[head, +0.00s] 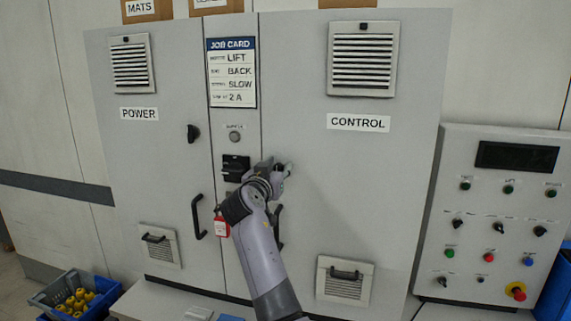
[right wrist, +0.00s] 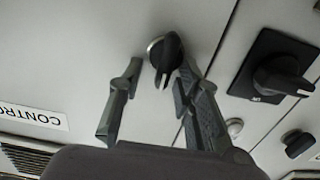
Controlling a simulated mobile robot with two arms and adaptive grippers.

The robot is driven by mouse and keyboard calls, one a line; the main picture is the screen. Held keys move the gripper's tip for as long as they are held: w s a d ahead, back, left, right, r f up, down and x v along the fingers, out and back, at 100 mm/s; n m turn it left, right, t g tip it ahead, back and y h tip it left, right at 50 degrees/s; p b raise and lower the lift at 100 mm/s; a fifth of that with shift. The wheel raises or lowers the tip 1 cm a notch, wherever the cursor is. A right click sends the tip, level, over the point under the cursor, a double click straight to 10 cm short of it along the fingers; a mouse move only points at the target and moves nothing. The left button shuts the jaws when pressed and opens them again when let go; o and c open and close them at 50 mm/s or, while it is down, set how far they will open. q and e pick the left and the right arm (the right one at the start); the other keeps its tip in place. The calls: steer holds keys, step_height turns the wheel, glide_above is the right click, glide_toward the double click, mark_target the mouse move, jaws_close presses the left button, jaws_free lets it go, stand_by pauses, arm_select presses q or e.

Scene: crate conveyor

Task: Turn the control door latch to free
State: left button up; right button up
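The grey control door (head: 385,190) is on the right half of the cabinet, under its CONTROL label (head: 358,123). Its latch (right wrist: 166,56) is a small black knob on a round metallic base in the right wrist view. In the head view my right gripper (head: 284,170) is in front of that spot and mostly hides the latch. In the right wrist view my right gripper (right wrist: 157,75) is open, with one finger on each side of the latch. The right-hand finger looks very close to it; I cannot tell whether it touches. My left gripper is out of view.
A black rotary switch (head: 236,168) sits just left of my right gripper, with a red padlock (head: 221,228) below. The power door (head: 160,190) has its own black latch (head: 193,133). A control panel (head: 495,220) stands right; a blue crate (head: 98,284) stands lower left.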

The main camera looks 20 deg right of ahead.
steer(key=shift+s+a+r, duration=0.1)
steer(key=shift+a+r, duration=0.1)
steer(key=shift+a, duration=0.05)
steer(key=shift+d, duration=0.1)
jaws_close()
stand_by(0.4)
